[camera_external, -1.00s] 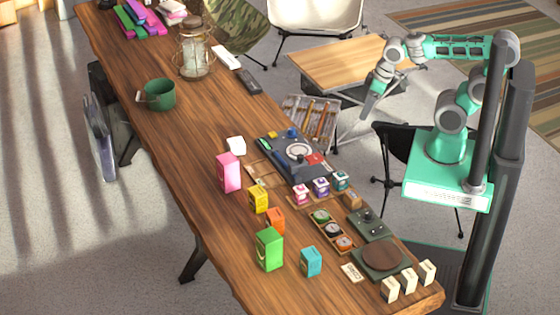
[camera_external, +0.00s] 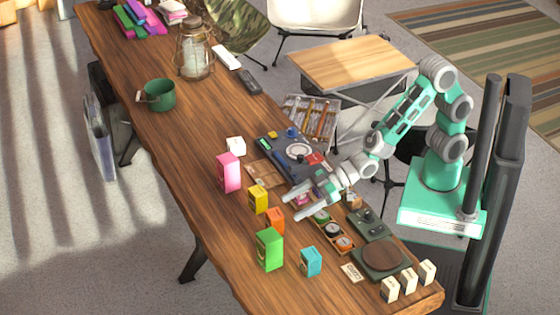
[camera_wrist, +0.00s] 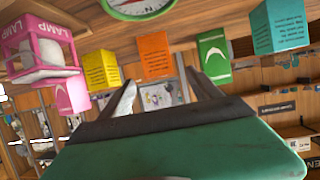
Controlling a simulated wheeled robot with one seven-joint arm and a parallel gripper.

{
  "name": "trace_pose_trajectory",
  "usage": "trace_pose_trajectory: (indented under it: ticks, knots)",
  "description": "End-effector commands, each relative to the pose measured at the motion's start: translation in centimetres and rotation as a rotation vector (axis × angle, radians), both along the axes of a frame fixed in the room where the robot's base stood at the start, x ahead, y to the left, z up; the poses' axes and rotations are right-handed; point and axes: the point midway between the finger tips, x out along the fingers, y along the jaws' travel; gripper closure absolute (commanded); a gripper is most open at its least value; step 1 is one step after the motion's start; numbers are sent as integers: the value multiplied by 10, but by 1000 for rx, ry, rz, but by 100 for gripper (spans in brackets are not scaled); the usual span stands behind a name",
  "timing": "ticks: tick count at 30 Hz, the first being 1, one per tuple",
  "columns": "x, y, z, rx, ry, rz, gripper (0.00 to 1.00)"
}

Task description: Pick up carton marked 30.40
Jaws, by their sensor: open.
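No marking reading 30.40 is legible on any carton. Several coloured cartons stand on the wooden table: pink (camera_external: 228,174), yellow (camera_external: 258,199), orange (camera_external: 275,220), green (camera_external: 269,250) and teal (camera_external: 310,261). The wrist view shows yellow (camera_wrist: 101,69), orange (camera_wrist: 155,55), green (camera_wrist: 214,57) and teal (camera_wrist: 280,26) cartons, with small print I cannot read. My gripper (camera_external: 291,207) is open and empty above the table, near the yellow and orange cartons. Its fingers (camera_wrist: 162,92) are spread in the wrist view, with the orange carton beyond them.
A pink LAMP box (camera_wrist: 48,48) is close at the left of the wrist view. A tray of round compasses (camera_external: 331,231), a dark green round-topped device (camera_external: 382,257) and small cream boxes (camera_external: 408,281) stand nearby. A green pot (camera_external: 160,95) and lantern (camera_external: 194,52) stand farther back.

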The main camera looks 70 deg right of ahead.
Motion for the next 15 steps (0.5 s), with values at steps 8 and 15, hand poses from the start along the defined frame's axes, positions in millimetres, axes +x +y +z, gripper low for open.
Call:
trace_pose_trajectory:
  ticks: [8,15]
  knots:
    - [26,20,-14,-1,2,0,27]
    - [53,42,-28,-1,1,-1,27]
